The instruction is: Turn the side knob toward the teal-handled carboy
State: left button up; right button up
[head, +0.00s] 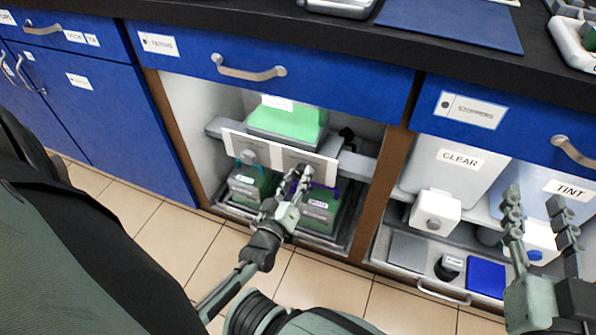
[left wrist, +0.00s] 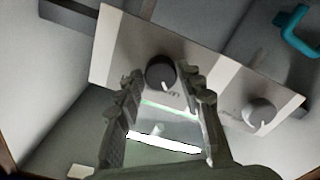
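A white panel (head: 232,141) with two knobs spans the open cabinet bay. A grey knob (left wrist: 260,112) is on the side near the teal handle (left wrist: 298,30). A dark knob (left wrist: 160,72) is the other one; my left gripper largely hides it in the head view. The teal-handled carboy (head: 247,187) stands below left, and a purple-handled carboy (head: 319,208) below right. My left gripper (head: 302,172) is open, its fingertips on either side of the dark knob in the left wrist view; I cannot tell whether they touch it. My right gripper (head: 538,200) is open and empty.
A green-filled vessel (head: 286,122) sits behind the panel. Brown cabinet posts edge the bay, and a blue drawer (head: 330,77) hangs above. The right bay holds containers labelled CLEAR (head: 455,175) and TINT, near my right gripper. Tiled floor (head: 318,285) lies in front.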

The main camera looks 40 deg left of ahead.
pick_arm(q)
jog(key=shift+o, duration=1.1)
jog(key=shift+s+f, duration=0.1)
jog(key=shift+s, duration=0.15)
jog(key=v, duration=0.7)
